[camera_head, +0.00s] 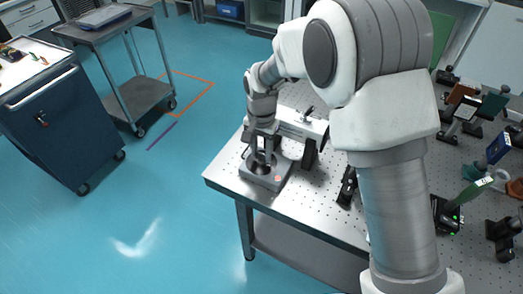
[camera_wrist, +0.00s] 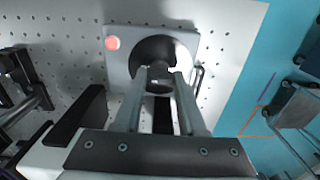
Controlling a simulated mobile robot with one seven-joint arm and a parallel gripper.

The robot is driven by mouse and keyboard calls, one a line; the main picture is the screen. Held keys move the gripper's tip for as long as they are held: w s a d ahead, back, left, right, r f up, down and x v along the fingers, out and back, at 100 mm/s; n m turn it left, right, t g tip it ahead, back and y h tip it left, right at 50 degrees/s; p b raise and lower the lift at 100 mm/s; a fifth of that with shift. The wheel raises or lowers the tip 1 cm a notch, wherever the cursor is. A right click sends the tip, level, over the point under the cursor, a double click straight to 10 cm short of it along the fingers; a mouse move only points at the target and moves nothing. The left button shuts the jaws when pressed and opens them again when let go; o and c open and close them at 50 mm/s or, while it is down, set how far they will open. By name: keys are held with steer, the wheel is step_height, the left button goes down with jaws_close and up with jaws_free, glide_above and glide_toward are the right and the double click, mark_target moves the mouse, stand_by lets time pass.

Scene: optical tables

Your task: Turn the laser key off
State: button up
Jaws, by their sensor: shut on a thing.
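The laser key box (camera_head: 281,187) is a small grey block near the optical table's front left corner. On it are a red button (camera_head: 278,178) and a dark round key switch. In the wrist view the box (camera_wrist: 118,66) has the red button (camera_wrist: 112,43) at its upper left and the dark dial (camera_wrist: 147,50) in the middle. My gripper (camera_head: 262,158) points down onto the dial. In the wrist view its two fingertips (camera_wrist: 161,74) are close together over the dial, shut on the key. The key is mostly hidden between the fingers, so its angle cannot be told.
The perforated optical table (camera_head: 318,203) carries several mounted optics at the right. A black post mount (camera_head: 347,187) stands right of the box. The table edge is close to the box on the left. A blue cabinet (camera_head: 70,130) and a grey cart (camera_head: 140,97) stand across open floor.

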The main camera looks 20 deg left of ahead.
jaws_close()
steer(key=n, duration=0.4)
steer(key=shift+n+b, duration=0.3)
steer(key=shift+n, duration=0.1)
steer(key=n, duration=0.4)
steer(key=shift+n, duration=0.3)
steer(key=n, duration=0.4)
steer(key=shift+n+p, duration=0.4)
steer(key=shift+n, duration=1.9)
steer(key=o, duration=1.1)
jaws_free()
